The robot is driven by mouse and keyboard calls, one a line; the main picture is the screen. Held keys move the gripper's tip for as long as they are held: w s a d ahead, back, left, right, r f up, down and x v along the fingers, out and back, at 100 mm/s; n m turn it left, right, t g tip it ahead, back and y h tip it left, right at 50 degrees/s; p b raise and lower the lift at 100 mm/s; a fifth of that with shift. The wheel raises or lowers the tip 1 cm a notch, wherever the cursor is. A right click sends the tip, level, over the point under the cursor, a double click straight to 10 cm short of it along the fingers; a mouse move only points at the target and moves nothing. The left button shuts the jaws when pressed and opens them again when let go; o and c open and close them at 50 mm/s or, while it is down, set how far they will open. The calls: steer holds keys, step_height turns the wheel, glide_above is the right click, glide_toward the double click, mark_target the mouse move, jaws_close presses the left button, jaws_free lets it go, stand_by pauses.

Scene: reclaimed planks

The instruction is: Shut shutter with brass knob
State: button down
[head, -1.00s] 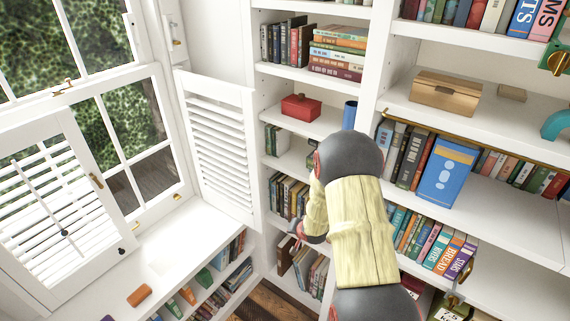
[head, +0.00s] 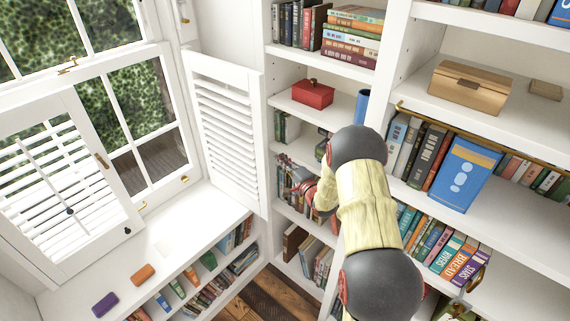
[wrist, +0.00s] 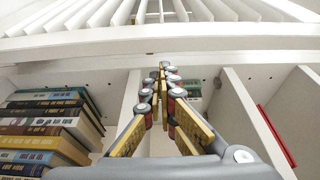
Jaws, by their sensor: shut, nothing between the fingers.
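The right white louvred shutter (head: 228,130) stands swung out from the window, its free edge beside the bookcase. No knob shows on its face in the head view. My gripper (head: 280,160) is shut and empty, just right of the right shutter's free edge. In the wrist view my closed fingers (wrist: 162,68) point at a white louvred shutter (wrist: 160,42) across the top. A tiny brass-coloured spot shows near its lower edge; I cannot tell whether it is a knob.
The bookcase right of the right shutter holds books, a red box (head: 313,94) and a wooden box (head: 470,87).

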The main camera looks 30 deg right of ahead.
steer(key=w, duration=0.5)
steer(key=shift+w+a, duration=0.1)
steer(key=shift+w, duration=0.05)
